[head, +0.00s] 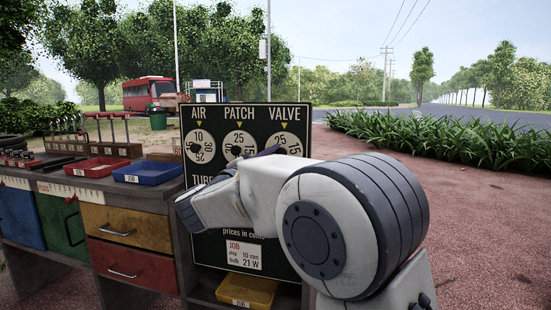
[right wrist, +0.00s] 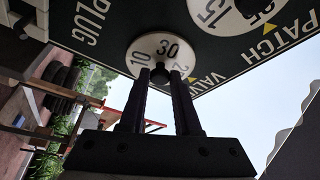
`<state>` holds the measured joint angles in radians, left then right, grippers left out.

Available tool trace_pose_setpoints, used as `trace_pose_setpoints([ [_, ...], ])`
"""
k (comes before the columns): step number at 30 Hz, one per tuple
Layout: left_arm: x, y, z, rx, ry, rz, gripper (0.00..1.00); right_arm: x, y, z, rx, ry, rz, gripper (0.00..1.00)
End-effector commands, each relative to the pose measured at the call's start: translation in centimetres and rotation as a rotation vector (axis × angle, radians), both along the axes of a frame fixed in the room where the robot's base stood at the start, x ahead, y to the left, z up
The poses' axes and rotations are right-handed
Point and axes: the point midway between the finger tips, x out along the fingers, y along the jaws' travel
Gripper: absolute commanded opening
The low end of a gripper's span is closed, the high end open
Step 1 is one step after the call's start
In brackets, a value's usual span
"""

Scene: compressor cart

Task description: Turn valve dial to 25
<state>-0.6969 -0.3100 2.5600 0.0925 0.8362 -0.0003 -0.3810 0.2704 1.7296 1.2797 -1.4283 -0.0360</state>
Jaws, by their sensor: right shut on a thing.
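The dark price board (head: 215,250) stands upright with AIR, PATCH and VALVE dials along its top. The white valve dial (head: 287,143) is partly covered by my right arm. A number that looks like 25 shows just under its yellow pointer (head: 284,125). In the right wrist view the valve dial (right wrist: 165,45) shows 10, 30 and a number starting with 2, partly hidden by a finger. My right gripper (right wrist: 163,72) is shut on the dial's dark knob (right wrist: 157,70); in the head view only a dark finger (head: 267,151) shows. My left gripper is not in view.
The patch dial (head: 239,145) and air dial (head: 199,147) sit to the left. A workbench with drawers (head: 126,226), a red tray (head: 97,167) and a blue tray (head: 148,172) stands left. A yellow tray (head: 246,290) is below the board. Paving at right is clear.

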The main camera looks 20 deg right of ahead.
Motion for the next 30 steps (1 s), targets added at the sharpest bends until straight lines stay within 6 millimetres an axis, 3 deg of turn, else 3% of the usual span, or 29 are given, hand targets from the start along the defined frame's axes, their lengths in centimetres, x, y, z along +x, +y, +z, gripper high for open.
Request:
trace_pose_setpoints([
  [12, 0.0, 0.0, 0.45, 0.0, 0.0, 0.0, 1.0, 0.11, 0.16, 0.17, 0.195, -0.129, 0.001, 0.0],
  [30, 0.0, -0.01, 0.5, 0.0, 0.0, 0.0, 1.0, 0.12, 0.13, 0.18, 0.238, -0.158, 0.001, 0.0],
])
